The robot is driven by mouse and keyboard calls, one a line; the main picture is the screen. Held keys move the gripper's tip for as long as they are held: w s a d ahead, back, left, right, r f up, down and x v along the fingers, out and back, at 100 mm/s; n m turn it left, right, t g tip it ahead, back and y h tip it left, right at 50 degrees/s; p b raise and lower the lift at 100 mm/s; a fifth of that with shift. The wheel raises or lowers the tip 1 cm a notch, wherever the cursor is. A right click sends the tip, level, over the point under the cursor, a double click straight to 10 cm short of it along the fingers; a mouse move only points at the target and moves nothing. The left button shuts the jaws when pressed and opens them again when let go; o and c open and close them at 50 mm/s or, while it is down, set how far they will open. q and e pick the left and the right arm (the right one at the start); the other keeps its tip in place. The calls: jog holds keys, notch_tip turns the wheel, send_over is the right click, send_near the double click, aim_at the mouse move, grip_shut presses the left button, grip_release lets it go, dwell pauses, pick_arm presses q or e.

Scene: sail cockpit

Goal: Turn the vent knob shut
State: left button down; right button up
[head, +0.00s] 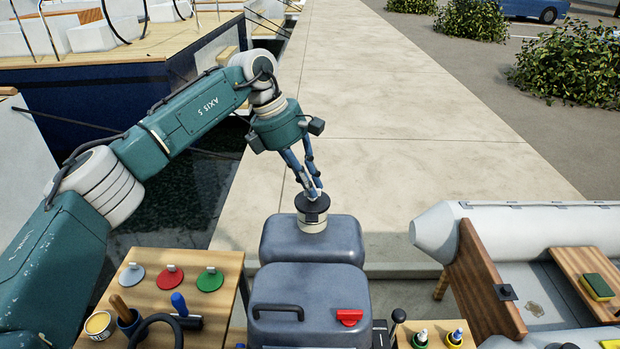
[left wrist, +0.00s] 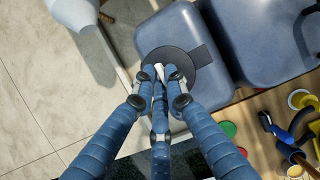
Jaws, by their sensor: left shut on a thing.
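The vent knob (head: 313,212) is a round black cap on a pale collar, on top of the rear blue-grey tank (head: 290,245). In the left wrist view it shows as a black disc (left wrist: 182,54) with a dark tab pointing to the right. My left gripper (head: 314,192) comes down onto the knob from above, its blue fingers closed together. In the left wrist view the fingertips (left wrist: 160,75) meet around a small pale piece at the disc's centre and hide part of it. My right gripper is in neither view.
A second blue-grey tank (head: 310,283) with a black handle and a red fitting (head: 349,317) stands in front. A wooden table (head: 150,262) with discs and tools is at left. A grey inflatable boat (head: 500,222) lies right. The pale walkway (head: 400,130) behind is clear.

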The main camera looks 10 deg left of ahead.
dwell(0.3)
pick_arm(q)
jog(key=c, duration=1.8)
grip_release()
jog(key=shift+a, duration=0.1)
jog(key=shift+o, duration=0.2)
jog(key=w+v, duration=0.1)
jog(key=v, duration=1.1)
jog(key=shift+s, duration=0.45)
